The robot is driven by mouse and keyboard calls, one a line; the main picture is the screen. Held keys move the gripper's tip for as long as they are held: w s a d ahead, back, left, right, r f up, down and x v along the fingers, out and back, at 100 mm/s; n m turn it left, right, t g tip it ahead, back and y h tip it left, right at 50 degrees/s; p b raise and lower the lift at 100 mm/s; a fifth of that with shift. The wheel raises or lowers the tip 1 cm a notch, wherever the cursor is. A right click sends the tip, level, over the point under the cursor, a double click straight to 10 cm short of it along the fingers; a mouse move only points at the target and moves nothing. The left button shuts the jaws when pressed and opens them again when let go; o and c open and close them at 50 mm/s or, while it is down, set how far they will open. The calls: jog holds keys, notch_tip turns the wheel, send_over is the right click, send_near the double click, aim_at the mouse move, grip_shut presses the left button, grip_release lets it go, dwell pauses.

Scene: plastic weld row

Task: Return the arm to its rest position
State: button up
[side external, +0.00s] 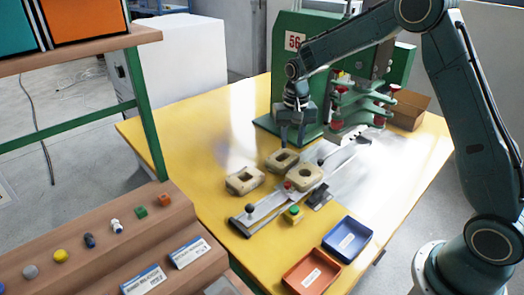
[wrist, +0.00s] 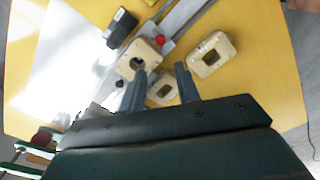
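My gripper (side external: 293,136) is in the air above the yellow table (side external: 215,190), near the green machine and behind the beige blocks. It also shows in the wrist view (wrist: 162,88), where its two fingers are spread apart with nothing gripped between them. My arm reaches in from the right in the side view. Three beige blocks with openings lie below and in front of the gripper: one at the left (side external: 244,180), one in the middle (side external: 283,160) and one at the right (side external: 305,178). In the wrist view a fingertip overlaps part of the middle block.
The green machine (side external: 285,70) marked 56 stands close behind my gripper. A metal rail (side external: 265,207) with knobs crosses the table. Blue (side external: 348,238) and orange (side external: 312,272) trays sit at the front edge. A wooden shelf (side external: 100,245) holds small parts at left. The table's left side is clear.

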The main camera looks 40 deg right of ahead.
jog(key=s+a+r+n+t, duration=0.1)
jog(key=s+a+r+n, duration=0.1)
jog(key=s+r, duration=0.55)
jog(key=s+a+r+n+t, duration=0.1)
jog(key=s+a+r+t, duration=0.1)
jog(key=s+r, duration=0.5)
jog(key=s+a+r+n+t, duration=0.1)
jog(key=s+r+n+t, duration=0.1)
jog(key=s, duration=1.4)
jog(key=shift+s+a+r+n, duration=0.15)
jog(key=shift+s+a+n, duration=0.25)
jog(key=shift+n, duration=0.4)
